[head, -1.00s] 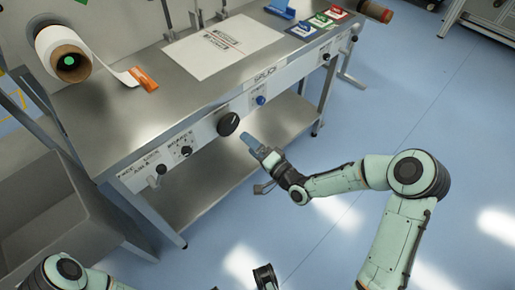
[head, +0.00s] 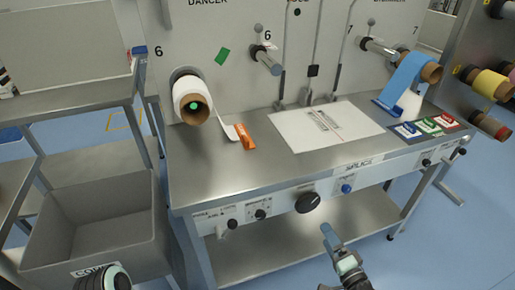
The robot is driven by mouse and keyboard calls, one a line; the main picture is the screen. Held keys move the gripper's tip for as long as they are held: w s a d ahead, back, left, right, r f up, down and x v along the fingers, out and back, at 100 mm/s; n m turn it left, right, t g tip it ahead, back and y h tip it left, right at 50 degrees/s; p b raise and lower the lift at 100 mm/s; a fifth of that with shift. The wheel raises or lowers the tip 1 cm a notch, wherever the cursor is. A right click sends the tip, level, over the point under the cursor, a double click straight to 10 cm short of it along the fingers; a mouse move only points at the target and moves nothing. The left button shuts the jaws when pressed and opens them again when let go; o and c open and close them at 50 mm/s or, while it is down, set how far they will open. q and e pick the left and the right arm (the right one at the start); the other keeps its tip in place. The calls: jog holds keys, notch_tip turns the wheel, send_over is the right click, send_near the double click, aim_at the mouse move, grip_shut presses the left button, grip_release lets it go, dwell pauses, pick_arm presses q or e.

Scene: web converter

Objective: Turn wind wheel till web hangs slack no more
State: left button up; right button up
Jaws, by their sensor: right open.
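A large round black knob (head: 308,202), which looks like the wind wheel, sits on the front panel of the steel bench. My right gripper (head: 328,234) is open and empty, below and a little right of the knob, apart from it. A white web (head: 229,130) runs from the left roll (head: 192,100) down to an orange clamp (head: 245,137) on the bench. A blue web (head: 402,80) hangs from the right roll (head: 431,72) to a blue clamp (head: 388,109). How slack either web is I cannot tell surely. My left gripper is out of view.
A white splice sheet (head: 290,130) lies mid-bench. Small knobs (head: 260,214) and a blue button (head: 346,188) flank the black knob. A lower shelf (head: 265,250) is under the bench. A grey bin (head: 95,225) stands at left, and blue floor is free at right.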

aim_at(309, 205)
dwell(0.4)
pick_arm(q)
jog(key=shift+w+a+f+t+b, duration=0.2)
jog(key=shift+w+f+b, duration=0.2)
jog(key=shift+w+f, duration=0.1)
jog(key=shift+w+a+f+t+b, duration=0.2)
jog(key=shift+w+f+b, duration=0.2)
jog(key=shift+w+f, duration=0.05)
pick_arm(e)
jog(key=w+a+n, duration=0.1)
jog(key=w+n, duration=0.3)
jog(key=n, duration=0.3)
jog(key=w+a+n, duration=0.1)
jog(key=w+n, duration=0.3)
jog(key=n, duration=0.4)
jog(key=w+a+n, duration=0.2)
jog(key=w+n, duration=0.2)
jog(key=n, duration=0.3)
jog(key=shift+s+d, duration=0.1)
jog(key=c, duration=0.7)
